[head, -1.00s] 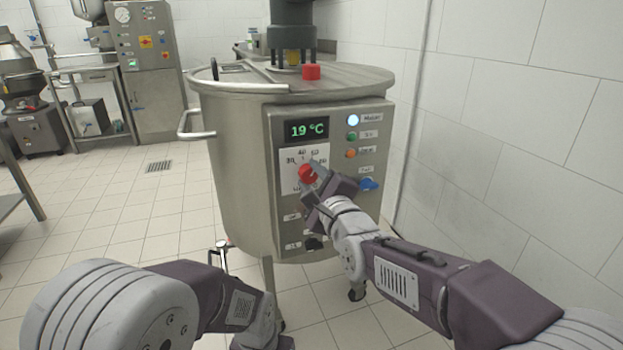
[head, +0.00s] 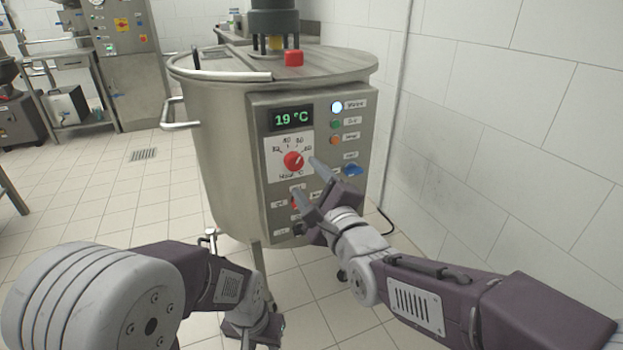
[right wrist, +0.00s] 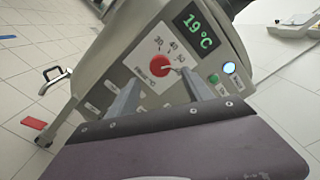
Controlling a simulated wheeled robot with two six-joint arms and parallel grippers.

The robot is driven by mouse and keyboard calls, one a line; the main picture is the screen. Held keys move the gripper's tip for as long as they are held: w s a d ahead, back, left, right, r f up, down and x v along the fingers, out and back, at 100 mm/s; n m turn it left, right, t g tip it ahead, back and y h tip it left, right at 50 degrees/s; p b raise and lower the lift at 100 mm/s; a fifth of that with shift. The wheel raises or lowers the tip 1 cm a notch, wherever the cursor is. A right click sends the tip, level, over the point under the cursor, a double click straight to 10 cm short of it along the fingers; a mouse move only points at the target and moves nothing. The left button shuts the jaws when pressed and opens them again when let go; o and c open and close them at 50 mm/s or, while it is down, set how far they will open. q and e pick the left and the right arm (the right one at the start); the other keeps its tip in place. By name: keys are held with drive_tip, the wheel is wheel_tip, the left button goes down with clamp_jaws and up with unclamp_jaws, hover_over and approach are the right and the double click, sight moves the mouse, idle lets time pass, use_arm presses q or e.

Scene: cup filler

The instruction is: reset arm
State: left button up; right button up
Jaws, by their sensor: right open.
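The steel kettle's control panel (head: 348,128) faces me. It has a green 19 °C display (head: 292,119) and a red dial (head: 293,161) whose pointer is toward the right end of its scale. My right gripper (head: 304,175) is open and empty, in front of the panel, just below and right of the dial. In the right wrist view the open fingers (right wrist: 163,84) stand apart with the red dial (right wrist: 160,65) showing beyond them, clear of both. My left arm shows at the lower left, but its fingers are not visible.
A blue knob (head: 353,170) is on the panel by my right gripper. A white tiled wall (head: 500,130) stands close on the right. Open floor (head: 110,215) lies to the left.

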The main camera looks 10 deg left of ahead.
drive_tip(key=shift+v, duration=1.1)
